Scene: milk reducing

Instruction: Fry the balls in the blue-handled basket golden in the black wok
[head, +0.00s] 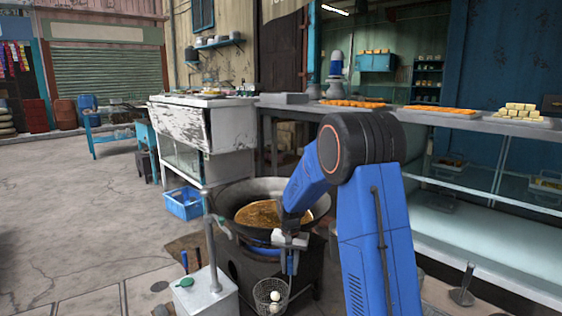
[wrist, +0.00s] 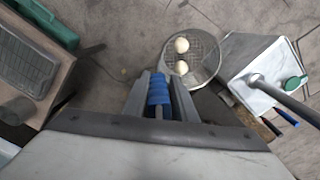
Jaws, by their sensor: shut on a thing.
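My gripper (head: 290,240) is shut on the blue handle (wrist: 159,90) of a wire basket. The basket (head: 268,287) hangs below my gripper, in front of the wok, outside its rim. Pale balls (head: 275,296) lie in the basket; two pale, cream-white ones show in the wrist view (wrist: 181,45). The black wok (head: 240,190) sits on a dark stove just behind my gripper. Brown oil (head: 262,213) fills its bottom. My blue arm hides part of the wok's right side.
A white box stand (head: 208,296) with a metal post and a green-topped item stands left of the basket; blue-handled tools are beside it. A blue crate (head: 184,203) lies behind on the floor. A counter with trays of food (head: 440,109) runs along the right. Open floor lies left.

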